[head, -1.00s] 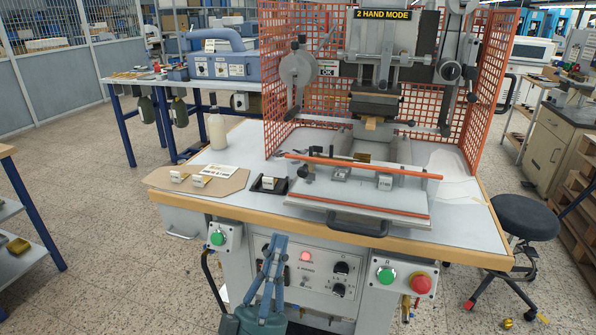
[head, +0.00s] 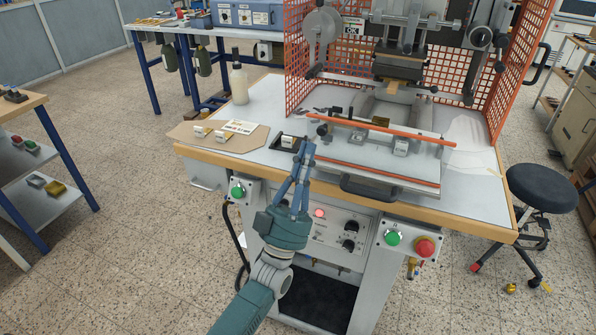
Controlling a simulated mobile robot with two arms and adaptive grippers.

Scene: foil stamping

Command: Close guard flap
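The guard flap (head: 380,156) appears to be the low panel at the front of the stamping press, with an orange bar along its far side (head: 390,131) and another along its near side (head: 376,173). It lies nearly flat over the table, with a dark handle (head: 372,189) at the front edge. My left gripper (head: 304,143) points up and away from me at the flap's left end. Its fingers come together at the tips and hold nothing visible. Whether it touches the flap I cannot tell. My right gripper is out of view.
Orange mesh guards (head: 525,75) flank the press. A brown board (head: 218,134) with small blocks and a white bottle (head: 239,80) stand left on the table. Green buttons (head: 238,191) and a red button (head: 425,246) face me. A black stool (head: 541,188) stands right.

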